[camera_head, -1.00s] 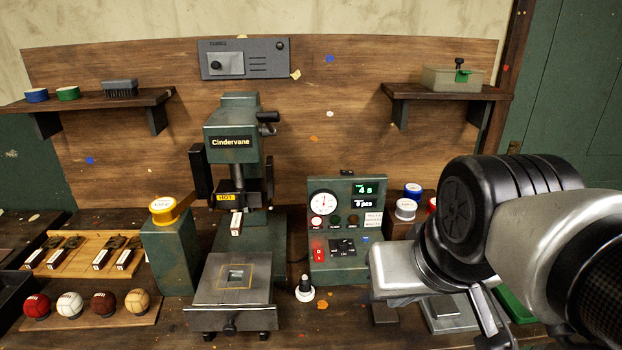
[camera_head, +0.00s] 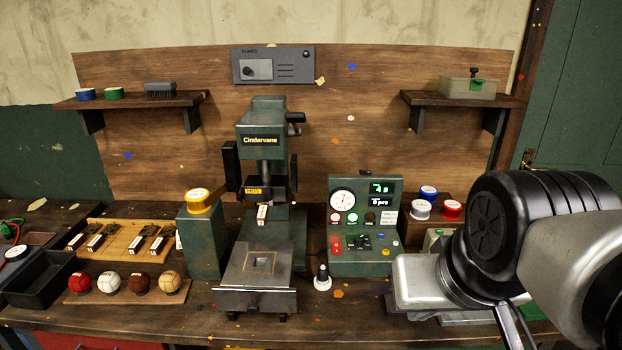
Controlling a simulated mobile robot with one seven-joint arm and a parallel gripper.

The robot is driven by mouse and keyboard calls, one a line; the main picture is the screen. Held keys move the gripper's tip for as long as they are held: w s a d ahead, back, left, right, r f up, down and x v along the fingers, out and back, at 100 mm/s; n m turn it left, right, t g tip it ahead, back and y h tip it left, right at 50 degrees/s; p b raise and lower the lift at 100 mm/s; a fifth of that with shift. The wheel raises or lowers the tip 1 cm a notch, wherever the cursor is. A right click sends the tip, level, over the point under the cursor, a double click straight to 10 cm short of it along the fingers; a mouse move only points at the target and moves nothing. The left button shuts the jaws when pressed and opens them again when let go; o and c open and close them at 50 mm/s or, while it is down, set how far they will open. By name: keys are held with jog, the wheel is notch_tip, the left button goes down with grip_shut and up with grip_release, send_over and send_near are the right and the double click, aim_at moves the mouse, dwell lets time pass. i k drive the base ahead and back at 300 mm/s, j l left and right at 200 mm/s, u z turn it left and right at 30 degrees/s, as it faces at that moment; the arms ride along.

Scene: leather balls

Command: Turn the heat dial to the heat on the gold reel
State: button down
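The gold reel (camera_head: 199,200) has a white label and sits on top of a green post left of the Cindervane press (camera_head: 262,140). The label's writing is too small to read. A green control box (camera_head: 348,263) right of the press carries a round white dial face (camera_head: 342,202) with a red needle, lit displays, coloured buttons and a red switch. I cannot tell for certain which control is the heat dial. My gripper (camera_head: 510,325) is at the lower right, right of the control box and apart from it. Its fingers are mostly hidden or cut off by the frame.
A black-knobbed stamp (camera_head: 322,278) stands between press and box. Blue (camera_head: 428,192), white (camera_head: 420,210) and red (camera_head: 452,209) reels sit behind my arm. Several balls lie on a wooden board (camera_head: 128,300) at left, near a black tray (camera_head: 40,280). The front bench strip is mostly clear.

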aim_at(359, 239)
jog(key=i+j, duration=0.1)
jog(key=j, duration=0.5)
jog(key=i+j, duration=0.1)
jog(key=j, duration=0.5)
jog(key=i+j, duration=0.1)
jog(key=j, duration=0.5)
jog(key=i+j, duration=0.1)
jog(key=j, duration=0.5)
jog(key=l, duration=1.2)
jog(key=i+l, duration=0.15)
jog(key=l, duration=1.05)
